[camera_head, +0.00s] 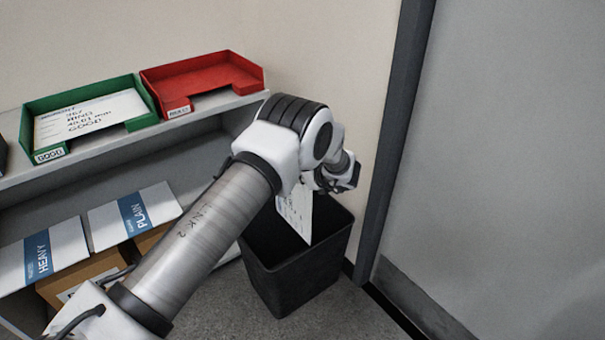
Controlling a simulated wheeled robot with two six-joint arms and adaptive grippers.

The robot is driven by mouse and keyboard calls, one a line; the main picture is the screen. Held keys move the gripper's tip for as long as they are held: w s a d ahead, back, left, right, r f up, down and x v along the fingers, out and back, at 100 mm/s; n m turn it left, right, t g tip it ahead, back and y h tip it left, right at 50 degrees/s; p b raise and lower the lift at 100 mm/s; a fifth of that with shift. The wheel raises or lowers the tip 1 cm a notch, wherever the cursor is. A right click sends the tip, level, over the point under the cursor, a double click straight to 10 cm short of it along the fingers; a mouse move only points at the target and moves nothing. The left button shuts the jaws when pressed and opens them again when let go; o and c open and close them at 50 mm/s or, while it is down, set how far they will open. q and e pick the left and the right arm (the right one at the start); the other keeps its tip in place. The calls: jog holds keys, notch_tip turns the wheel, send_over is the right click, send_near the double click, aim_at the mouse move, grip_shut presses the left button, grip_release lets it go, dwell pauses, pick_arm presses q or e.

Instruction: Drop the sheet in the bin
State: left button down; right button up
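A white sheet (297,213) with printing on it hangs down at a tilt from my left gripper (322,186). The sheet's lower corner is over the opening of the black bin (303,284), and its upper edge is hidden by my arm. My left gripper appears shut on the sheet, though its fingertips are mostly hidden behind my wrist. The bin stands on the floor and its visible inside is dark. My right gripper is not in view.
A shelf (110,150) at left holds a green tray (143,88) with a paper marked GOOD and an empty red tray (202,75). Below are boxes labelled HEAVY (42,257) and PLAIN (135,214). A dark door frame (392,150) and grey door (500,150) stand right of the bin.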

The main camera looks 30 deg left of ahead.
pick_arm(q)
jog(key=b, duration=0.6)
send_near(292, 198)
jog(key=a+f, duration=0.2)
jog(key=shift+w+a+r, duration=0.15)
jog(key=shift+w+a, duration=0.05)
jog(key=shift+w, duration=0.3)
jog(key=shift+p, duration=0.3)
